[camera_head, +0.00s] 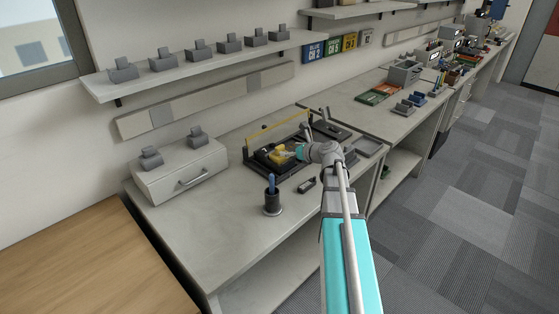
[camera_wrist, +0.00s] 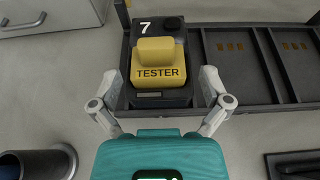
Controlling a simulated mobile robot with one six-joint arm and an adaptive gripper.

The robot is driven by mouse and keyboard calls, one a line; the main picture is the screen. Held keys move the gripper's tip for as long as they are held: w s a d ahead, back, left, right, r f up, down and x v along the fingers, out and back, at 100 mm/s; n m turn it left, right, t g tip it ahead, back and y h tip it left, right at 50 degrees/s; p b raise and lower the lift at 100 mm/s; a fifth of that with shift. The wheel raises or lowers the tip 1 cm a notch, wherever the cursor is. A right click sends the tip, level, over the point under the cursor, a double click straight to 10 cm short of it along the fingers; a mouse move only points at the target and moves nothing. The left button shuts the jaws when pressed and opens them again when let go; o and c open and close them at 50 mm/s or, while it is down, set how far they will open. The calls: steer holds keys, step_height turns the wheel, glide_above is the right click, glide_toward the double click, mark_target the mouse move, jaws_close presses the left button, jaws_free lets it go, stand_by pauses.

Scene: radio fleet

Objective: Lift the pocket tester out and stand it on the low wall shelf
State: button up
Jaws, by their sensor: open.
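The pocket tester (camera_wrist: 158,78) is a yellow block labelled TESTER on a dark base marked 7. It sits in the left bay of a dark rack (camera_wrist: 245,107), which also shows on the bench in the head view (camera_head: 256,168). In the head view the tester (camera_head: 281,157) is partly hidden by my gripper (camera_head: 292,151). In the wrist view my gripper (camera_wrist: 158,82) is open, with one finger on each side of the tester; I cannot tell if they touch it. A wall shelf (camera_head: 205,62) runs along the wall at upper left, holding several grey stands.
A thin yellow bar (camera_head: 278,127) spans above the rack's back. A dark cup with a blue item (camera_head: 271,201) stands in front of the rack. A drawer box (camera_head: 182,172) stands at left. A second shelf (camera_head: 350,10) is higher at right. Bare bench lies front left.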

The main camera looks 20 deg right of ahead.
mark_target(282, 149)
steer(key=shift+w, duration=0.1)
steer(key=shift+b+x, duration=0.9)
steer(key=shift+x, duration=1.65)
steer(key=shift+a, duration=0.2)
jaws_close()
